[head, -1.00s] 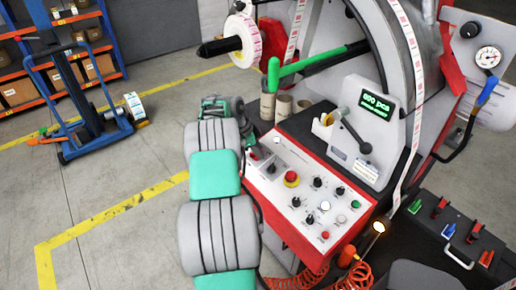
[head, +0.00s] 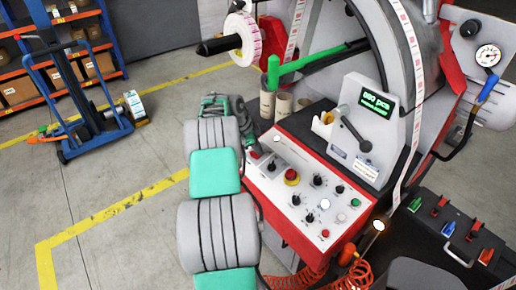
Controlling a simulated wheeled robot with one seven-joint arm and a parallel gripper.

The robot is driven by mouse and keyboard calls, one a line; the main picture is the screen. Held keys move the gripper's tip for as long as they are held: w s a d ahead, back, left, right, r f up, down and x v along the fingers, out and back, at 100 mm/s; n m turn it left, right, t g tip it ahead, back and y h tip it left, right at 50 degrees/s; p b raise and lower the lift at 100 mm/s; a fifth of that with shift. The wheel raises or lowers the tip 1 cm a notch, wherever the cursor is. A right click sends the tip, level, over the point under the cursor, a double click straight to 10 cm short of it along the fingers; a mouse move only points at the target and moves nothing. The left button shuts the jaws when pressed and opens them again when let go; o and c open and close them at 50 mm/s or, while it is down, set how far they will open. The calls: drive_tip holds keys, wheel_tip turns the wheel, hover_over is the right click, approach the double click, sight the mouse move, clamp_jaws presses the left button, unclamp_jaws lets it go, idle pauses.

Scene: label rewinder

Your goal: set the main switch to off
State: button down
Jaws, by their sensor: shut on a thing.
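The control panel (head: 330,226) is a sloped white face in a red frame on the label rewinder. Several knobs and buttons are on it, including a red mushroom button on a yellow base (head: 291,176) and a black knob (head: 271,168) left of it. My gripper (head: 250,146) is at the panel's back left corner, small and partly hidden by my own arm. It is shut on a small part there, which looks like the main switch (head: 256,155) with some red on it. Its exact position cannot be read.
A green lever (head: 273,75) and cardboard cores (head: 283,105) stand behind the panel. A grey lever unit with a green display (head: 375,104) rises at its back right. Open floor lies left, with a blue trolley (head: 95,130) farther off.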

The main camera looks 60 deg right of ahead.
drive_tip(key=shift+n, duration=0.3)
drive_tip(key=shift+d+f+n+b, duration=0.1)
drive_tip(key=shift+n+b, duration=0.9)
drive_tip(key=shift+n, duration=0.2)
drive_tip(key=n, duration=0.1)
drive_tip(key=n+b, duration=0.1)
drive_tip(key=shift+w+d+n+t+h, duration=0.1)
drive_tip(key=shift+w+n+t+h, duration=0.1)
drive_tip(key=shift+n+t+h, duration=0.15)
drive_tip(key=n, duration=0.2)
drive_tip(key=n+b, duration=0.1)
drive_tip(key=n, duration=0.1)
drive_tip(key=n+t, duration=0.1)
drive_tip(key=n, duration=0.1)
drive_tip(key=shift+w+n, duration=0.25)
drive_tip(key=shift+w, duration=0.05)
drive_tip(key=c, duration=1.5)
unclamp_jaws()
drive_tip(key=shift+o, duration=0.2)
